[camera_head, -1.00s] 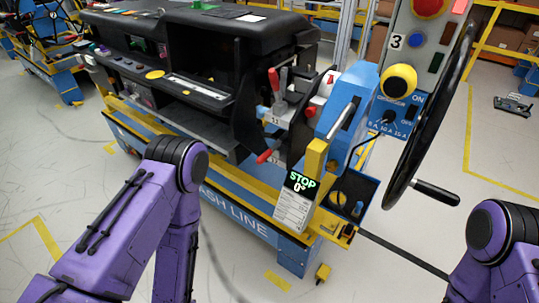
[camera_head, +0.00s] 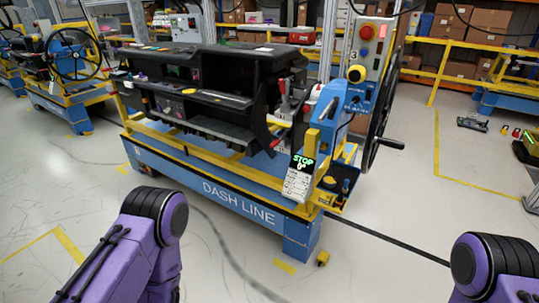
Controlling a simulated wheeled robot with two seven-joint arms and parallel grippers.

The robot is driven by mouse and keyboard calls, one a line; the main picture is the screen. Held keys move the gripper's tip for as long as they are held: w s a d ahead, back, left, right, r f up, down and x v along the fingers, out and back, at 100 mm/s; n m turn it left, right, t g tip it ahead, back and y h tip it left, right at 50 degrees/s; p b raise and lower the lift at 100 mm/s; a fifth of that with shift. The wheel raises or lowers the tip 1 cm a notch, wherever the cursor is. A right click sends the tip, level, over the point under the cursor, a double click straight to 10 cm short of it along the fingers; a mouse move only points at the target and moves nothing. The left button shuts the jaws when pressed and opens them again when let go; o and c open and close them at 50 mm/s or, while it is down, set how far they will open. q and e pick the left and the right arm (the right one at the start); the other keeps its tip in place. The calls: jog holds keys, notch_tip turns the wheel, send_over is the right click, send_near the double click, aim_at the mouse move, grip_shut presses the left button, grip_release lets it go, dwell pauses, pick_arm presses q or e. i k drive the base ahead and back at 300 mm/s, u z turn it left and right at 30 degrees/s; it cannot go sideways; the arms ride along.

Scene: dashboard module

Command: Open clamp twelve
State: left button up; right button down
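Red-handled clamps sit at the right end of the black dashboard module (camera_head: 225,62). One clamp has an upright red handle (camera_head: 282,87). A lower clamp has a red handle (camera_head: 274,144) that slants down near the yellow rail. Their number labels are too small to read, so I cannot tell which is clamp twelve. Both of my purple arms show at the bottom edge, apart from the fixture. Neither gripper is in view.
The module rests on a blue and yellow stand (camera_head: 215,187) marked DASH LINE. A black handwheel (camera_head: 382,105) and a control panel (camera_head: 368,50) stand at its right end. A dark bar crosses the floor at right. The front floor is mostly clear.

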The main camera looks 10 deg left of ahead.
aim_at(275, 143)
jog(key=u, duration=0.75)
jog(key=i, duration=1.2)
jog(key=z, duration=0.1)
